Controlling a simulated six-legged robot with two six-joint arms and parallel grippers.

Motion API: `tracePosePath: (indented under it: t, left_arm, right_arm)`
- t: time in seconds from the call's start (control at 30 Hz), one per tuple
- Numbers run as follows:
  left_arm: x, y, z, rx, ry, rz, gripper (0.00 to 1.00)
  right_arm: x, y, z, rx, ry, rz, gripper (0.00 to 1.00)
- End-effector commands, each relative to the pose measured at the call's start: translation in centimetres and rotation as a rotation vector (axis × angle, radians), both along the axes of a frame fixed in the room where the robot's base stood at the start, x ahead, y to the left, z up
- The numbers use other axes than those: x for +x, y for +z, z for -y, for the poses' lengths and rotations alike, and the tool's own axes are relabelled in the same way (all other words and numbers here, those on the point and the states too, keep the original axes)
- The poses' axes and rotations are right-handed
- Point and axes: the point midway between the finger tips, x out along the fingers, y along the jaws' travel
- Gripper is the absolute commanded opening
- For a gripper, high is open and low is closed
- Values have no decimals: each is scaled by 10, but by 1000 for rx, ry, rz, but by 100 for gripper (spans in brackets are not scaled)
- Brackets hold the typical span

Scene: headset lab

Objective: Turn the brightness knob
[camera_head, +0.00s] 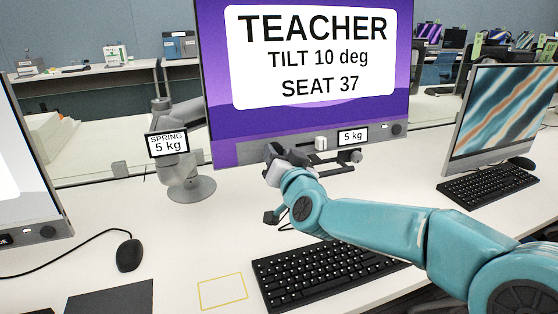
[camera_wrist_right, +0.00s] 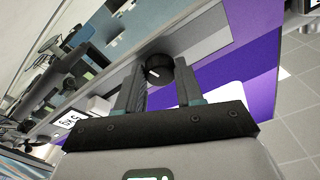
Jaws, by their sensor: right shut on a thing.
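The brightness knob (camera_wrist_right: 158,70) is a dark round knob with a short white mark on its face, set in the grey lower bezel of the centre monitor (camera_head: 300,52). My right gripper (camera_wrist_right: 161,78) is shut on it, with one finger on either side in the right wrist view. In the head view my right gripper (camera_head: 277,152) is at the monitor's lower bezel and hides the knob. The monitor shows a purple screen with "TEACHER, TILT 10 deg, SEAT 37". My left gripper is not in view.
A "5 kg" label (camera_head: 353,136) and a white block (camera_head: 321,143) are on the bezel right of my gripper. A monitor arm (camera_head: 186,165) with a "SPRING 5 kg" label stands left. A keyboard (camera_head: 320,270) and mouse (camera_head: 129,255) lie on the desk. Another monitor (camera_head: 503,112) stands right.

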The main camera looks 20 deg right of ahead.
Motion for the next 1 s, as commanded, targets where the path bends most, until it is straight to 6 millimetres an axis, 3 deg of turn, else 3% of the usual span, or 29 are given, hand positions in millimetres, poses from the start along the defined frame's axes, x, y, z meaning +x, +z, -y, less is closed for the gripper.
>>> tracePosePath:
  t: [1.0]
  left_arm:
    - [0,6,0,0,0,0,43]
  right_arm:
    - [1,4,-5,947,-170,-34,6]
